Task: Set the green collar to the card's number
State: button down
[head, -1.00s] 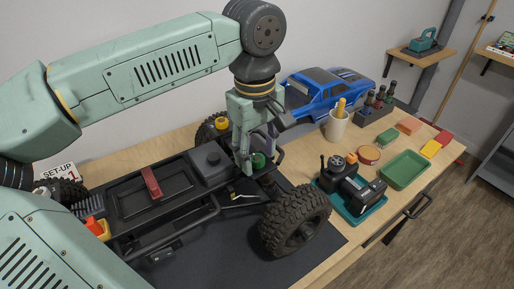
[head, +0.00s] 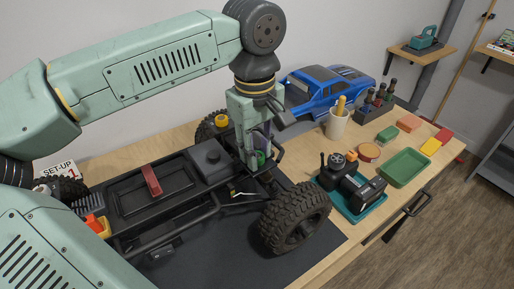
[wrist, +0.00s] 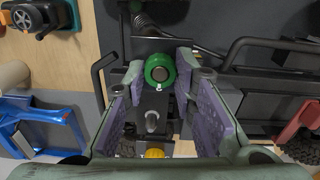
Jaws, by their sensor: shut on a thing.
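The green collar (head: 260,158) sits on top of a shock at the near right corner of the crawler chassis (head: 150,205). In the wrist view the green collar (wrist: 160,68) is a ring with a dark centre, and a small pale mark shows at its lower edge. My gripper (head: 254,162) points down, shut on the collar, with a purple-padded finger on each side (wrist: 160,72). A finger hides part of the collar in the head view. The white set-up card (head: 55,168) stands at the far left, partly covered; I cannot read its number surely.
A yellow-orange collar (head: 221,121) tops the far shock. A big tyre (head: 295,217) stands close in front of my gripper. A blue truck body (head: 330,90), a cup (head: 337,125), a transmitter (head: 350,185) and a green tray (head: 404,167) lie to the right.

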jog(key=shift+b, duration=0.3)
jog(key=shift+f+n+b, duration=0.15)
jog(key=shift+n+b, duration=0.25)
jog(key=shift+n, duration=0.4)
jog(key=n+b, duration=0.2)
jog(key=n, duration=0.1)
jog(key=n+b, duration=0.1)
jog(key=n, duration=0.2)
jog(key=shift+n+b, duration=0.35)
jog(key=shift+n, duration=0.05)
jog(key=shift+n+b, duration=0.55)
jog(key=shift+n, duration=1.35)
jog(key=c, duration=1.3)
grip_release()
jog(key=shift+r, duration=0.25)
